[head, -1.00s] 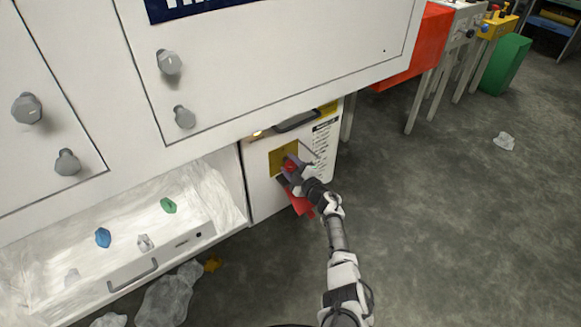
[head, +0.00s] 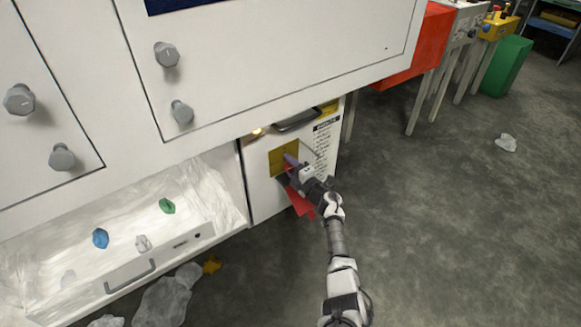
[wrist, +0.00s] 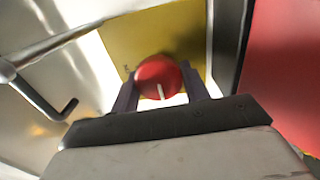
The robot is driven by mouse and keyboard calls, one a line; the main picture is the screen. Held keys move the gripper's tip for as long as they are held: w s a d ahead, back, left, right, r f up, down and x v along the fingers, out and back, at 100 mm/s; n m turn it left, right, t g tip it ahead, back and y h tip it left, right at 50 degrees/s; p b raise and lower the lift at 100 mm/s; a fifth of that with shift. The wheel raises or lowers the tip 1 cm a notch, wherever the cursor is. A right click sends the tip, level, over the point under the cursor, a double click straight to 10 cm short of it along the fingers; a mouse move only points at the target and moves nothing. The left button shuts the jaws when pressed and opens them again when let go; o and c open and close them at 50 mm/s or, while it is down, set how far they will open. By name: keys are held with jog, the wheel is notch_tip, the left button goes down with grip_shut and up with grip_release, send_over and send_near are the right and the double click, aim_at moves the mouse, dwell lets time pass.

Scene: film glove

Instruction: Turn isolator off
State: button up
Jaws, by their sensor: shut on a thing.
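The isolator is a red round knob (wrist: 160,80) with a white pointer line, on a yellow plate (wrist: 150,38) on a white cabinet. In the wrist view the pointer runs nearly straight down, tilted slightly. My gripper (wrist: 162,90) has one finger on each side of the knob and is shut on it. In the head view my gripper (head: 292,165) is at the yellow plate (head: 278,160) and hides the knob.
A red tag or flap (head: 300,203) hangs below my gripper. A metal bent rod (wrist: 50,98) is close on the left in the wrist view. An open lined tray (head: 120,285) with small coloured pieces is to the left. Floor on the right is mostly clear.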

dwell(0.3)
jog(key=o, duration=1)
jog(key=shift+c, duration=0.2)
jog(key=shift+s+d, duration=0.1)
jog(key=shift+s, duration=0.05)
